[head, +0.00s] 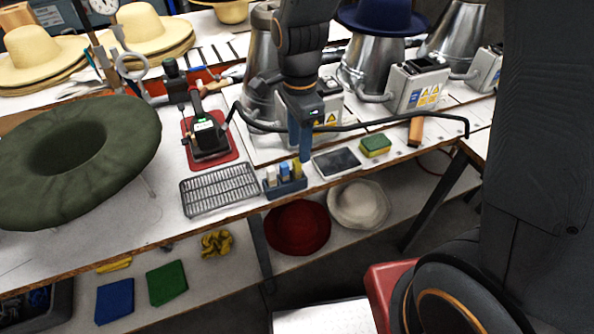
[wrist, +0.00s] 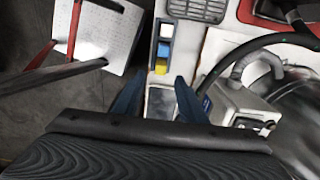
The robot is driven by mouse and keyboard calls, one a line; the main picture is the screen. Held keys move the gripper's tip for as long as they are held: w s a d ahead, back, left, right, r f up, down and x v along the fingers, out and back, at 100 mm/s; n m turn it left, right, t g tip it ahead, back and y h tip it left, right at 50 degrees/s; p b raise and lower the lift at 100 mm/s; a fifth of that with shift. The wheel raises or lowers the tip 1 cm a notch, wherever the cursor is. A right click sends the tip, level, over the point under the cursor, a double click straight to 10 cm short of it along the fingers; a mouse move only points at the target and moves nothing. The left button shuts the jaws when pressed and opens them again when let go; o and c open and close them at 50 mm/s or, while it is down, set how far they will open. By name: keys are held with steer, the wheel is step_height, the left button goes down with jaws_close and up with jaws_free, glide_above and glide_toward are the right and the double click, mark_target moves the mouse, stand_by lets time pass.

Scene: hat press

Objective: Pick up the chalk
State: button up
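White chalk (head: 271,175), blue chalk (head: 284,171) and yellow chalk (head: 297,168) stand in a small grey-blue holder (head: 287,188) near the table's front edge. In the wrist view the white (wrist: 166,30), blue (wrist: 163,49) and yellow (wrist: 161,67) tops line up in the holder. My gripper (head: 305,157) has blue fingers pointing down just right of and behind the yellow chalk in the head view. In the wrist view my gripper (wrist: 157,92) is open and empty, its fingertips just below the yellow chalk in the picture. I cannot tell its exact height.
A wire rack (head: 220,190) lies left of the holder and a dark flat pad (head: 337,162) lies right of it. A sponge (head: 375,145) and a steel press (head: 262,70) are near. A black hose (head: 390,118) runs behind my gripper.

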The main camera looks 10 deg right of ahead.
mark_target(297, 160)
steer(key=shift+a+f+p, duration=0.2)
steer(key=shift+f+p, duration=0.65)
steer(key=shift+f, duration=2.35)
jaws_close()
